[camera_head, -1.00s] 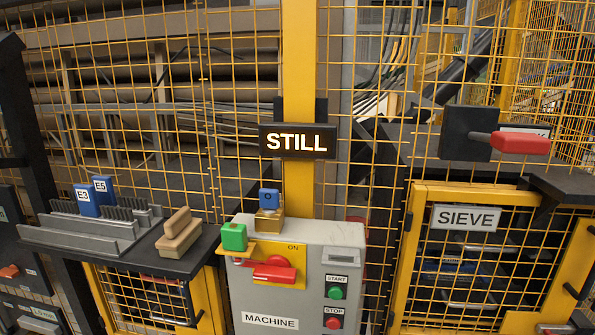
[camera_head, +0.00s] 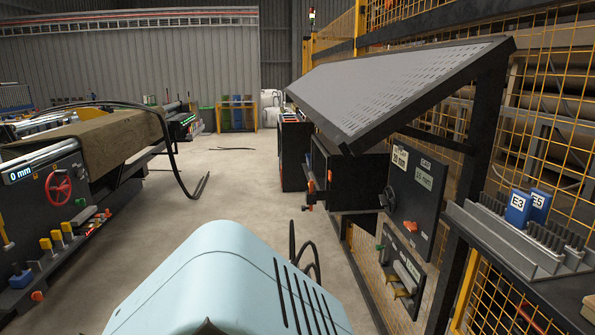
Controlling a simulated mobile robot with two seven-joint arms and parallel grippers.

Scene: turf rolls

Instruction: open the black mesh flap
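I cannot make out a black mesh flap for certain. A sloped, perforated grey panel in a black frame (camera_head: 400,85) juts out from the yellow fence at the upper right; I cannot tell whether it is the flap. Below it are black boxes and a dark panel with small labels and a knob (camera_head: 414,195). Neither of my grippers is in view.
A grey rack with blue blocks E3 and E5 (camera_head: 517,208) stands on a black shelf at the right. A long machine with a brown roll (camera_head: 110,135) and a red handwheel (camera_head: 58,188) stands at the left. The concrete floor (camera_head: 240,185) between is largely clear.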

